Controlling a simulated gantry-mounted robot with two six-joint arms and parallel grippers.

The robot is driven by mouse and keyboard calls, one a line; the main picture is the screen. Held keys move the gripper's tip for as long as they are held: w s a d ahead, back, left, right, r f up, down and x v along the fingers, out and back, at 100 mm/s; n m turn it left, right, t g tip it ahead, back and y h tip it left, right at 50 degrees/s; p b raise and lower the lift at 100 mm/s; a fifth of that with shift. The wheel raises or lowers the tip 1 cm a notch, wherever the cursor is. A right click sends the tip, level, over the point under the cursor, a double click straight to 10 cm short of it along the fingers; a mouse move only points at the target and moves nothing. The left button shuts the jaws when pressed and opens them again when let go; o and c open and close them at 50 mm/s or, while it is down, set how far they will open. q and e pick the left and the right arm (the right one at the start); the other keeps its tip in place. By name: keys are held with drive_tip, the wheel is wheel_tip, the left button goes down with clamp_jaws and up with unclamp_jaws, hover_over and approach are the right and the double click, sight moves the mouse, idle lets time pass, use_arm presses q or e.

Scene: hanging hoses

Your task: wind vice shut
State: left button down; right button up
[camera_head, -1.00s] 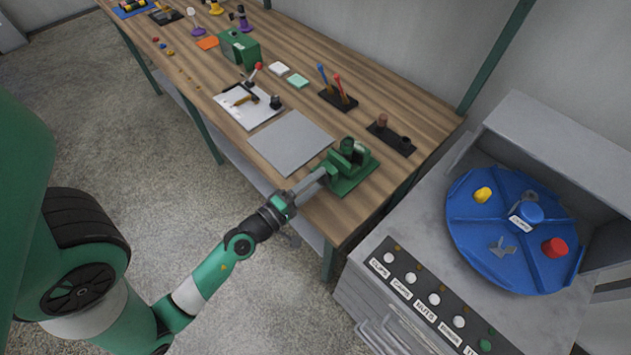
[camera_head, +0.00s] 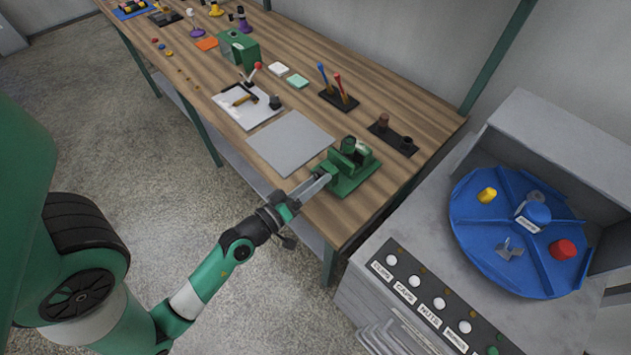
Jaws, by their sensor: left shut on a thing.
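The green vice (camera_head: 350,166) stands on the front edge of the wooden bench, near its right end. My left gripper (camera_head: 318,182) reaches in from the lower left at the vice's front side, over the bench edge. Its fingers are shut at the vice's front, where the handle would be. The handle itself is hidden by the fingers and too small to make out. The gap between the vice jaws cannot be judged from here. My right gripper is not in view.
A grey plate (camera_head: 290,143) lies left of the vice. A black holder (camera_head: 393,139) and a rack with red and blue handled tools (camera_head: 338,97) stand behind. A blue round tray (camera_head: 520,265) sits on the grey machine at right.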

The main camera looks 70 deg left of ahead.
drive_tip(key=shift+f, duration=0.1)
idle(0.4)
use_arm(q)
drive_tip(key=shift+c, duration=1.1)
unclamp_jaws()
